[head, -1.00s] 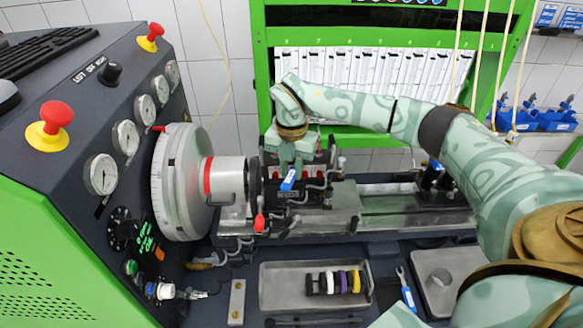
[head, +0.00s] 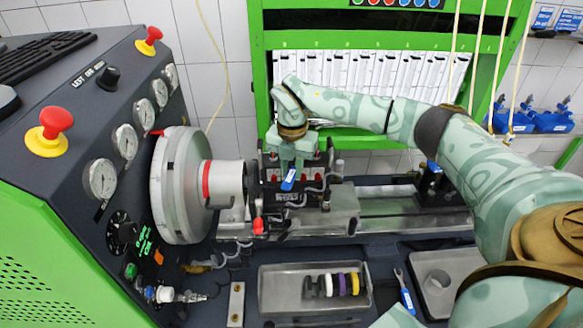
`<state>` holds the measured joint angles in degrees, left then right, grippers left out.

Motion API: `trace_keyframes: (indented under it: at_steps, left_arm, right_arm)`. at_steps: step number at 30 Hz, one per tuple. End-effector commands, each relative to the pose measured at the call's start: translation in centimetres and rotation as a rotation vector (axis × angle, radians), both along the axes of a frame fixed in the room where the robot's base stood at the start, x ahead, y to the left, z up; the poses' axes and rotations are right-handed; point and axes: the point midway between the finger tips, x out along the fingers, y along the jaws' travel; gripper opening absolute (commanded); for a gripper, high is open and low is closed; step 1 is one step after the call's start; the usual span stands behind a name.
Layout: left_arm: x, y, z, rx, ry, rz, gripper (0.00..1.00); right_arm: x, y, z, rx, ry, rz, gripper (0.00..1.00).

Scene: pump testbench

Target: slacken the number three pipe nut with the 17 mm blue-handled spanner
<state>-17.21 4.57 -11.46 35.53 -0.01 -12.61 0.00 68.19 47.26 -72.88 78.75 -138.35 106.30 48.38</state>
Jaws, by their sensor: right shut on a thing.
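My right gripper (head: 291,163) reaches in from the right over the pump and is shut on the blue-handled spanner. The spanner's blue handle (head: 289,180) shows just below the fingers, in front of the pump's upper part. Its jaw end is hidden, so I cannot tell whether it sits on a nut. The pump (head: 290,198) is a dark block with red caps and thin grey pipes on the bench rail. The number three pipe nut cannot be made out behind the gripper and pipes. My left gripper is not in view.
A tray (head: 264,302) with coloured rings lies in front of the pump. Another blue-handled spanner (head: 406,294) lies right of it, beside a second metal tray (head: 432,305). The big graduated disc (head: 170,190) and coupling stand close left of the pump.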

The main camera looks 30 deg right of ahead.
Motion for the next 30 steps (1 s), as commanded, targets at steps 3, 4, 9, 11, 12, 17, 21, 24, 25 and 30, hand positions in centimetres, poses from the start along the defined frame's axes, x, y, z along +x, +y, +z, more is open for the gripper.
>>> trace_keyframes:
  at_steps: [3, 4, 9, 11, 12, 17, 21, 24, 25, 30]
  left_arm:
    - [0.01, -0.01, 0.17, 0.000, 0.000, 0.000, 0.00]
    - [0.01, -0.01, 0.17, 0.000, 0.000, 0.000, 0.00]
    - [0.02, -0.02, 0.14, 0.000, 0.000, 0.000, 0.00]
    - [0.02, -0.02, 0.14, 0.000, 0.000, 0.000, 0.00]
    - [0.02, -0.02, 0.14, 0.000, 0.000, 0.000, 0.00]
    - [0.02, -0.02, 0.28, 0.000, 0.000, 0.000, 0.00]
    - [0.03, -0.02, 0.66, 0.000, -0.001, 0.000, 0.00]
    - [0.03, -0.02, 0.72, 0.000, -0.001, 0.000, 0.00]
    - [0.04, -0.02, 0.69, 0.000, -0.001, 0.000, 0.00]
    - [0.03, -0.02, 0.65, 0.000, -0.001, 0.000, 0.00]
  right_arm:
    - [0.21, -0.23, 0.09, 0.001, -0.001, 0.000, 0.00]
    - [0.24, -0.26, 0.08, 0.001, -0.001, 0.000, 0.00]
    - [0.24, -0.27, 0.04, 0.001, -0.001, 0.000, 0.00]
    - [0.24, -0.26, 0.03, 0.001, -0.001, 0.000, 0.00]
    - [0.24, -0.26, 0.04, 0.001, -0.001, 0.000, 0.00]
    - [0.22, -0.26, 0.08, 0.000, 0.000, 0.000, 0.00]
    - [0.19, -0.25, 0.13, 0.001, 0.001, -0.001, 0.00]
    - [0.20, -0.25, 0.07, 0.001, 0.001, -0.001, 0.00]
    - [0.20, -0.25, 0.05, 0.001, 0.001, -0.001, 0.00]
    - [0.21, -0.24, 0.02, 0.001, 0.001, -0.001, 0.00]
